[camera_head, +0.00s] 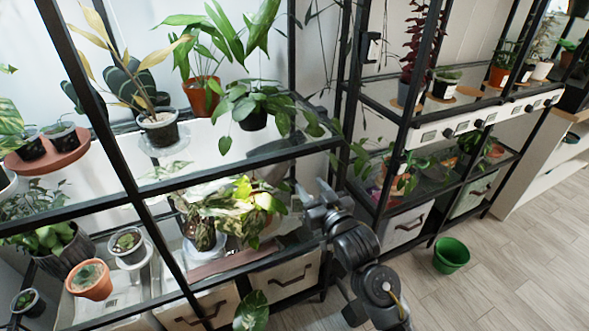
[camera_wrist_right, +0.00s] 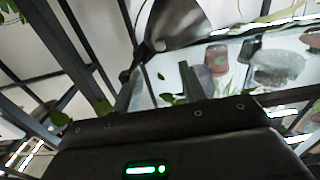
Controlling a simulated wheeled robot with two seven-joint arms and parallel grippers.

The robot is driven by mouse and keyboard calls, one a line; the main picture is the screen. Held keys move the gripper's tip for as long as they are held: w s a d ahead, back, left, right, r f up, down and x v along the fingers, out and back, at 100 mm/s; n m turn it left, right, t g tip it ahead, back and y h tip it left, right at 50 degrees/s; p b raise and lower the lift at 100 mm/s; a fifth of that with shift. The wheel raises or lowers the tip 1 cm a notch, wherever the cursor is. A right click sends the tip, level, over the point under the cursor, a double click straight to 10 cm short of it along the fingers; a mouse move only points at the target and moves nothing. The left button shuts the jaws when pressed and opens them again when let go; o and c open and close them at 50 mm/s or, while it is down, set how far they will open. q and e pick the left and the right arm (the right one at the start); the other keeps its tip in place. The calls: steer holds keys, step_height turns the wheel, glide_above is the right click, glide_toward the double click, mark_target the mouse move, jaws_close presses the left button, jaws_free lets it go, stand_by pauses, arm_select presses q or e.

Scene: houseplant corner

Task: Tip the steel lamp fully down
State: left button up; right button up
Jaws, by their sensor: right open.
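The steel lamp shows in the right wrist view as a dark grey, cone-shaped shade (camera_wrist_right: 178,22) at the top, just beyond my fingers. In the head view a grey shape that looks like the lamp (camera_head: 266,172) sits inside the left shelf unit, partly hidden by a shelf bar and leaves. My right gripper (camera_head: 313,194) is at the right front of that unit, to the right of and below the lamp. In the wrist view its fingers (camera_wrist_right: 160,82) stand apart with nothing held between them. I cannot tell whether they touch the lamp. My left gripper is out of view.
Black shelf posts and bars (camera_head: 290,100) stand close to my right gripper. Variegated leaves (camera_head: 245,205) crowd the shelf to its left. A storage bin (camera_head: 285,277) lies below. A green pot (camera_head: 451,255) stands on the open wooden floor at the right.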

mark_target(293, 163)
steer(key=b+x, duration=0.1)
steer(key=x, duration=0.7)
steer(key=shift+w+a, duration=0.1)
steer(key=shift+w, duration=0.2)
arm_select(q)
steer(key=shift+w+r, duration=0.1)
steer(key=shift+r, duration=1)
arm_select(e)
steer(key=shift+w+a, duration=0.25)
steer(key=shift+w, duration=0.3)
jaws_close()
